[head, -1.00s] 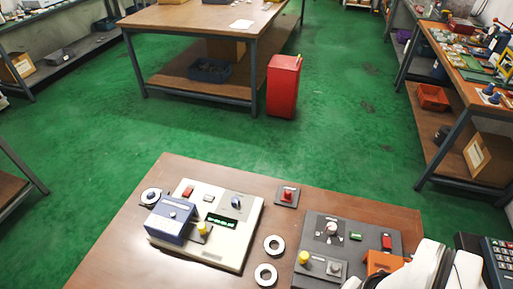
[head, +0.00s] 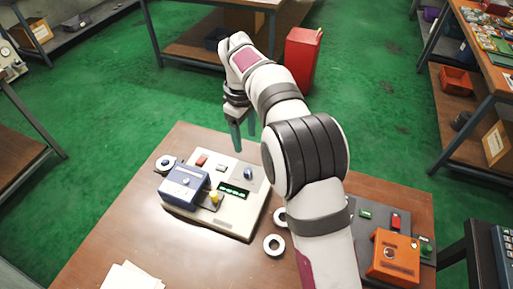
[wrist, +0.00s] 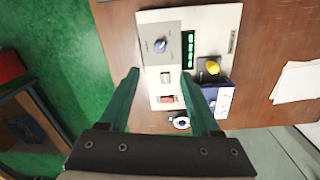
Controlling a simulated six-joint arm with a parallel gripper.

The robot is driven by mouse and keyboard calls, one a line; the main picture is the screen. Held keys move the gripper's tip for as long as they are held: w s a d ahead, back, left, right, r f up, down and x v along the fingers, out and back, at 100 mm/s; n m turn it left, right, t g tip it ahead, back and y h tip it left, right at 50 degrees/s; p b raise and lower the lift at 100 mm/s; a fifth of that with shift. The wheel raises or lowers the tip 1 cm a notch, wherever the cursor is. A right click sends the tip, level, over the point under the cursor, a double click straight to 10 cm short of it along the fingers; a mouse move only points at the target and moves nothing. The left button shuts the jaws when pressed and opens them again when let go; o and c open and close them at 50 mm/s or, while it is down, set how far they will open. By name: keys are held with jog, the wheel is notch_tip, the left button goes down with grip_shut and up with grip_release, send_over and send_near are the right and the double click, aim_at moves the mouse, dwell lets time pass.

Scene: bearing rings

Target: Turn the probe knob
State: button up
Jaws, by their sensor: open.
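A cream instrument box (head: 240,222) lies on the brown table. On its grey panel is a small blue knob (head: 248,174), which also shows in the wrist view (wrist: 160,46) with dial marks around it. I see no readable label naming it the probe knob. The box also carries a lit green display (head: 233,189), a red button (head: 201,160) and a yellow knob (head: 214,197). My gripper (head: 244,136) points down above the far edge of the box, its green fingers apart and empty. In the wrist view, the knob lies ahead of the gap between the fingertips (wrist: 161,74).
A blue box (head: 185,184) is at the cream instrument's left side, beside a round dial (head: 165,162). A metal ring (head: 274,246) lies near my arm. An orange box (head: 394,258) and a dark panel (head: 420,215) are at the right, partly hidden. Papers (head: 132,278) lie at front left.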

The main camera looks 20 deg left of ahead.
aim_at(248, 170)
jog(key=f, duration=1.4)
jog(key=shift+w+d+f, duration=0.1)
jog(key=shift+w+f, duration=0.05)
jog(key=shift+w, duration=0.1)
grip_shut()
